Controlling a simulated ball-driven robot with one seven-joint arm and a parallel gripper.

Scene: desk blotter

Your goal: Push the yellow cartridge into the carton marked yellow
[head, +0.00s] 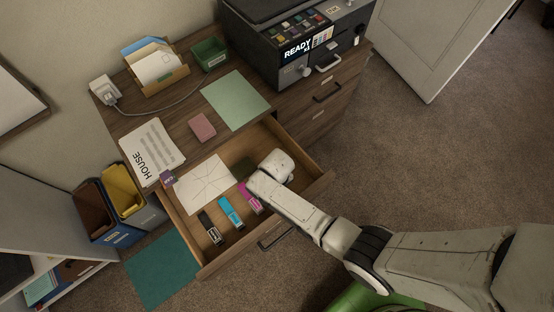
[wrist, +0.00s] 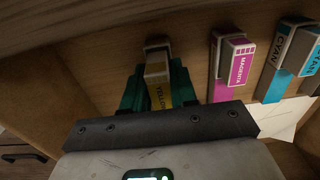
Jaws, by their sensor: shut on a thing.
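I cannot tell how deep the cartridge sits in that carton. In the head view my arm's end hides the yellow cartridge inside the open drawer (head: 313,189).
The magenta cartridge (wrist: 240,62) and cyan cartridge (wrist: 308,52) stand to the right in the wrist view. A black cartridge (head: 210,226) lies farther left in the drawer in the head view. A white sheet (head: 203,183) lies behind them. Drawer walls stand close around my gripper.

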